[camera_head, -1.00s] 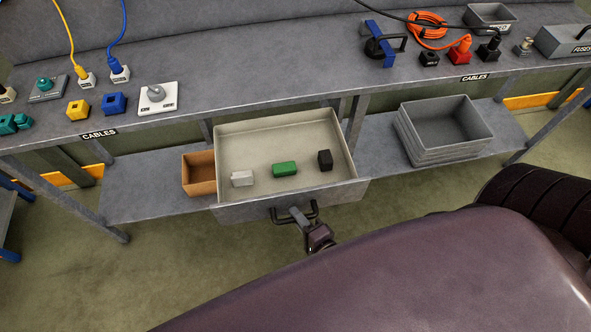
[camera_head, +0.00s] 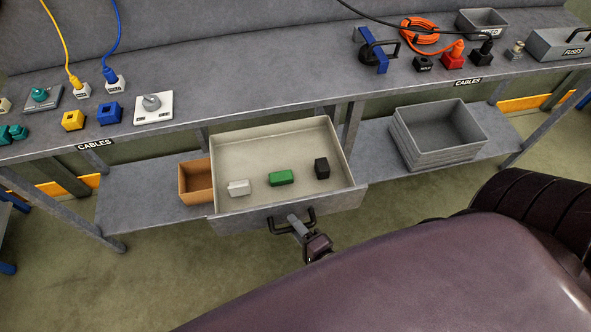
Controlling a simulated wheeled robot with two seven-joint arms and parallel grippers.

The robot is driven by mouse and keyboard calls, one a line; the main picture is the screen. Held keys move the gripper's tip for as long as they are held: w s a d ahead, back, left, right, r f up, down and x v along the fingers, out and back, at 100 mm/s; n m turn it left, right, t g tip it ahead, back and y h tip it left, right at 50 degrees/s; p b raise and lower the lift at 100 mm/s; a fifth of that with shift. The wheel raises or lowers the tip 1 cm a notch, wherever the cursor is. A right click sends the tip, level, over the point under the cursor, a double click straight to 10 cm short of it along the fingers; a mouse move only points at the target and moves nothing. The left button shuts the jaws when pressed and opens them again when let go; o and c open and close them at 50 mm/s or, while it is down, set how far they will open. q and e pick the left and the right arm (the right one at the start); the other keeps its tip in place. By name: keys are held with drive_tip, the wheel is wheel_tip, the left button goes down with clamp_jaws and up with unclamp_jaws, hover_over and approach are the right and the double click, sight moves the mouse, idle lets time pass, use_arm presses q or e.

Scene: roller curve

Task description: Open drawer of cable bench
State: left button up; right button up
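The drawer (camera_head: 238,222) of the cable bench (camera_head: 250,98) is pulled out toward me below the bench top. Inside it lie a white block (camera_head: 239,188), a green block (camera_head: 281,178) and a black block (camera_head: 322,168). Its dark handle (camera_head: 310,214) is on the front face. My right gripper (camera_head: 299,224) is at the handle, its fingers reaching the bar. The fingertips are small and partly hidden, so I cannot tell whether they are closed on it. My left gripper is not in view.
A brown box (camera_head: 195,181) stands left of the drawer on the lower shelf (camera_head: 140,198). Stacked grey bins (camera_head: 440,135) stand on the shelf at right. Plugs, sockets and an orange cable (camera_head: 420,32) lie on the bench top. The floor in front is clear.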

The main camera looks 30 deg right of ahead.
drive_tip(key=a+b+v, duration=0.1)
drive_tip(key=v, duration=0.6)
drive_tip(key=shift+s+d, duration=0.25)
drive_tip(key=shift+d, duration=0.25)
